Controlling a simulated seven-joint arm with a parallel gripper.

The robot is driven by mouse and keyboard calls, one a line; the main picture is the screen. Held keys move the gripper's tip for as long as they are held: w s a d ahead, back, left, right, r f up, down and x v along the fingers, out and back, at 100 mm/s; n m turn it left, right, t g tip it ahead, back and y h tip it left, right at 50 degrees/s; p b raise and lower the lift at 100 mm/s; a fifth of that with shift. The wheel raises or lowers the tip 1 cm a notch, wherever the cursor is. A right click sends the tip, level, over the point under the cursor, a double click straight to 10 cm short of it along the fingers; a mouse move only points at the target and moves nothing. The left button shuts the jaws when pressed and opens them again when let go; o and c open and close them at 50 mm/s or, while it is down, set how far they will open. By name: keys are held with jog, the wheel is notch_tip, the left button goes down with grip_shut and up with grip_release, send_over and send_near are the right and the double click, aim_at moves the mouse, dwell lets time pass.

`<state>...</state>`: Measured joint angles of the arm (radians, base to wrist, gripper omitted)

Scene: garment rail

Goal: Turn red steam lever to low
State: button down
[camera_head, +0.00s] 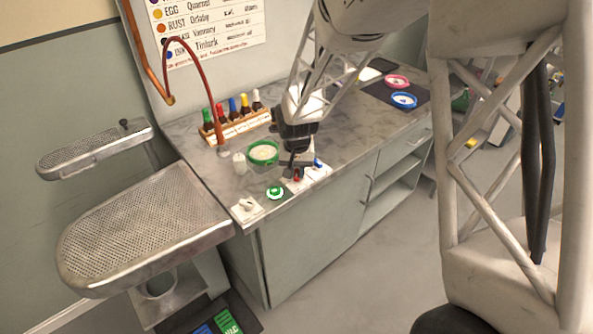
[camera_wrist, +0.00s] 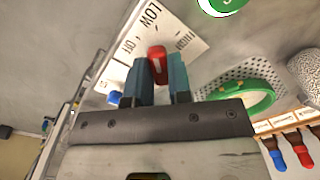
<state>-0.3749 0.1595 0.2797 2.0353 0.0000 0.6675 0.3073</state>
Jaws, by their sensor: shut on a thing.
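The red steam lever (camera_wrist: 157,54) stands on a white plate (camera_wrist: 187,22) marked OFF, LOW and HIGH. In the wrist view my gripper (camera_wrist: 157,72) has a finger on each side of the lever and is shut on it. The fingers hide its lower part, and I cannot tell exactly which mark it points to. In the head view the lever (camera_head: 296,178) is a small red spot under my gripper (camera_head: 293,171), near the front edge of the counter.
A green-rimmed dish (camera_head: 263,152) and a bottle rack (camera_head: 238,127) stand behind.

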aim_at(297, 172)
jog(key=shift+m, duration=0.4)
jog(key=c, duration=1)
grip_release()
jog(key=shift+c, duration=0.2)
jog(key=shift+r, duration=0.15)
jog(key=shift+r, duration=3.8)
